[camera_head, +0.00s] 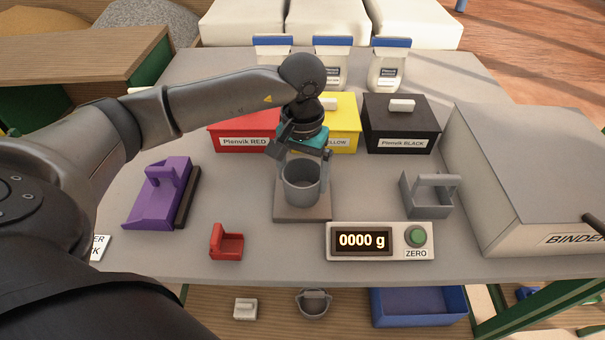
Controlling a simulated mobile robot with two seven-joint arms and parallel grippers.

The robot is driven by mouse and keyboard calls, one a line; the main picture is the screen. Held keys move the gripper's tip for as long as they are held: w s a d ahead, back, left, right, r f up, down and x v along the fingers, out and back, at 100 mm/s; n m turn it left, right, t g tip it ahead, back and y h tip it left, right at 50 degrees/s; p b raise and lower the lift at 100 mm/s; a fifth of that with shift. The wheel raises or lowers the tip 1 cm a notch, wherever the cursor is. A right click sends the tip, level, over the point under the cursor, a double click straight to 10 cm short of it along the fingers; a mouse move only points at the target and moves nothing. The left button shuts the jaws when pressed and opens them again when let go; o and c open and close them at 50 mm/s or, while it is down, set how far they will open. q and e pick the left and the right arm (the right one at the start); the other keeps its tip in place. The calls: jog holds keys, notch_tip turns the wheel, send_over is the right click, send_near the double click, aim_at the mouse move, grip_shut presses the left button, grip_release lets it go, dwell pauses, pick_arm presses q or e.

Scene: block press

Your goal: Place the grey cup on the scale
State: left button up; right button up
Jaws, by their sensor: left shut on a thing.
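The grey cup (301,190) is upright over the scale's square plate (302,213) in the middle of the table. I cannot tell whether its base touches the plate. The scale's display (363,241) reads 0000 g, with a green ZERO button (415,236) beside it. My left gripper (303,163) comes down from behind the cup and is shut on it near the rim. My right gripper is not in view.
Red (234,132), yellow (346,131) and black (399,126) boxes stand behind the scale. A purple tool (155,201) lies left, a small red scoop (226,243) front left, and a grey open holder (430,195) right. A large binder box (525,165) fills the right side.

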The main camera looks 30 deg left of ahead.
pick_arm(q)
jog(key=shift+f, duration=0.1)
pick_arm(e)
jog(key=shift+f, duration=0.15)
pick_arm(q)
jog(key=o, duration=1)
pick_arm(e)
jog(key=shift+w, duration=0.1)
pick_arm(q)
jog(key=shift+r, duration=0.35)
notch_tip(320, 180, up, 12)
jog(key=shift+f+p, duration=0.15)
jog(key=shift+p, duration=0.85)
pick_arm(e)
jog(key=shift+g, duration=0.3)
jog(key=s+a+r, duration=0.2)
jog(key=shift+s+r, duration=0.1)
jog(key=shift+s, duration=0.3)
